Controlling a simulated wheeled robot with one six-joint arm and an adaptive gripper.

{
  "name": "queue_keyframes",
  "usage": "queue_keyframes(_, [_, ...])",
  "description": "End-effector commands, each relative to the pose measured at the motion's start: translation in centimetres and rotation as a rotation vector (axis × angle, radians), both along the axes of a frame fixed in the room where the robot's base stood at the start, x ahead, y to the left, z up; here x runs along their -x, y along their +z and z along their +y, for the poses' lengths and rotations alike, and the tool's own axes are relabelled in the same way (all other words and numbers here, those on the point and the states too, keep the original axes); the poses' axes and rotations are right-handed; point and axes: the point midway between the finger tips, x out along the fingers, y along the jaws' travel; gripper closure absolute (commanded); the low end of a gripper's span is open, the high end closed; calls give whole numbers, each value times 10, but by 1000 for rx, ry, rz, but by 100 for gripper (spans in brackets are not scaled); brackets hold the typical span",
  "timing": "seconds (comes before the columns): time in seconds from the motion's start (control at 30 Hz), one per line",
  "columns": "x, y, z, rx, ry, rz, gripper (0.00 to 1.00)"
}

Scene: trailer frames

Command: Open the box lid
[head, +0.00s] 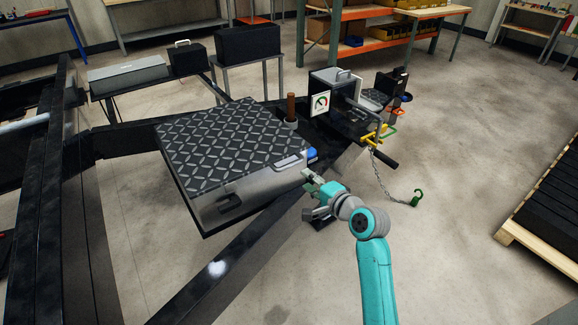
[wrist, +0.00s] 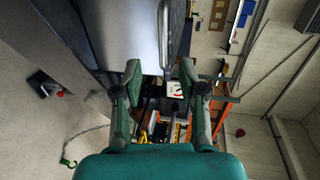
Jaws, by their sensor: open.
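The box (head: 240,195) has a dark diamond-plate lid (head: 225,140), which lies shut on it. A silver handle (head: 290,161) sits near the lid's front right corner. My gripper (head: 311,185) is open and empty, close to the box's front right corner below the handle. In the wrist view, my gripper (wrist: 160,78) has its two fingers apart. A bright handle bar (wrist: 163,35) shows just beyond them, beside the box's grey wall (wrist: 115,30). I cannot tell whether a finger touches the box.
The box sits on a dark trailer frame (head: 220,270). Right of it are a brown post (head: 291,107), a gauge sign (head: 320,104), an open case (head: 375,98) and a chain with a green hook (head: 417,197).

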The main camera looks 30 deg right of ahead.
Motion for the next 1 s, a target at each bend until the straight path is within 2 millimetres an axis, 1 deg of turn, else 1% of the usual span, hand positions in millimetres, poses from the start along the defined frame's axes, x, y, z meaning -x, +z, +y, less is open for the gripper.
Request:
queue_keyframes(0.07, [-4, 4, -3, -10, 2, -2, 59])
queue_keyframes(0.17, [-9, 3, -3, -13, 3, -2, 59])
queue_keyframes(0.27, [-21, 1, -3, -12, 4, -2, 59])
queue_keyframes(0.5, [-62, -8, -2, -10, 5, -2, 59])
queue_keyframes(0.7, [-91, -15, -2, -11, 4, -2, 59])
queue_keyframes(0.83, [-103, -17, -3, -11, 3, -1, 59])
queue_keyframes(1.0, [-108, -18, -3, -11, 2, -2, 59])
